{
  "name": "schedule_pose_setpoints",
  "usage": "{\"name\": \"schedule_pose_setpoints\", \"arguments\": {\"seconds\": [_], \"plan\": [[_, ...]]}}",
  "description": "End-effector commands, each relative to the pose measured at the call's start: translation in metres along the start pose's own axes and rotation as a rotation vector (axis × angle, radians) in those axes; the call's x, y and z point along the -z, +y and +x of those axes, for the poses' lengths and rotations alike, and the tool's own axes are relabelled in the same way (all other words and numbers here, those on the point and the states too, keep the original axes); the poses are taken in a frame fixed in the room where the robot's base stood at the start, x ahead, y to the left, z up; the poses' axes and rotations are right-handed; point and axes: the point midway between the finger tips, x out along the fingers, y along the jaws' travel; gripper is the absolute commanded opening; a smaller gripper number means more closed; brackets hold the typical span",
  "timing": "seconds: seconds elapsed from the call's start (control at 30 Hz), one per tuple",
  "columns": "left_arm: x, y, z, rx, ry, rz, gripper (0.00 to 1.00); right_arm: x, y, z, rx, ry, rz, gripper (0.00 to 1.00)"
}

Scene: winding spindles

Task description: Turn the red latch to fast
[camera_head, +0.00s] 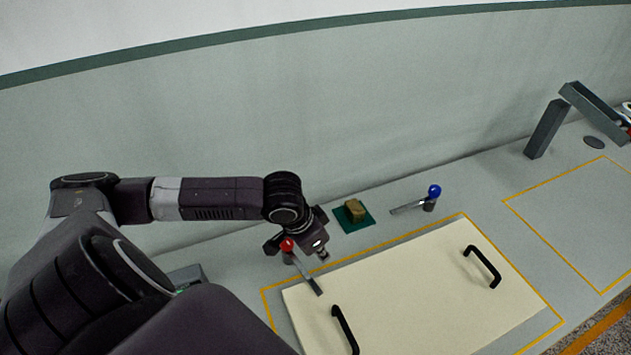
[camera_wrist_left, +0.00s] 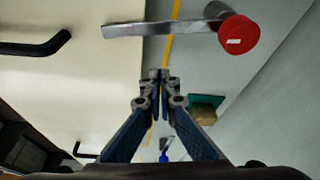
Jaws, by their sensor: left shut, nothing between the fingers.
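The red latch (camera_head: 287,246) stands at the back left edge of the cream board (camera_head: 400,290). It has a round red knob on a grey post, and its flat grey bar (camera_head: 308,279) reaches over the board. In the left wrist view the red knob (camera_wrist_left: 239,36) is at the upper right, and the bar (camera_wrist_left: 160,29) runs left from it across the board's edge. My left gripper (camera_head: 323,256) is shut and empty, close beside the latch on its right. Its closed fingertips (camera_wrist_left: 160,76) show apart from the bar. My right gripper is not in view.
A blue-knobbed latch (camera_head: 434,191) stands behind the board, its bar off the board. A green pad (camera_head: 345,223) with a tan block (camera_head: 354,209) lies between the latches. Black handles (camera_head: 483,267) rise from the board. A grey angled stand (camera_head: 546,129) is at right. The right yellow-outlined area is clear.

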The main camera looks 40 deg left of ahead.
Motion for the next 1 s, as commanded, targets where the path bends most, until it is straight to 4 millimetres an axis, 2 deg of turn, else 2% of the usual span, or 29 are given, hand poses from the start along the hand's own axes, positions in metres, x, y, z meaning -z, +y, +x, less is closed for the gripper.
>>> {"name": "schedule_pose_setpoints", "arguments": {"seconds": [0.1,0.23,0.4,0.87,1.0], "plan": [[0.000,0.002,0.025,-0.004,-0.002,-0.003,0.00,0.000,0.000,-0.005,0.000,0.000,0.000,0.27],[-0.020,-0.001,0.014,0.002,-0.006,0.002,0.00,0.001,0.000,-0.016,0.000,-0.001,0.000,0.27],[-0.033,-0.001,0.010,0.002,-0.003,0.000,0.00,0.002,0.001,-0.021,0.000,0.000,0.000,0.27],[-0.038,0.000,0.010,0.000,0.000,0.000,0.00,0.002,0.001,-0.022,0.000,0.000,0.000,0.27],[-0.043,-0.001,0.004,-0.008,-0.004,0.024,0.00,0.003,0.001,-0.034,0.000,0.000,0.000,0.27]]}}
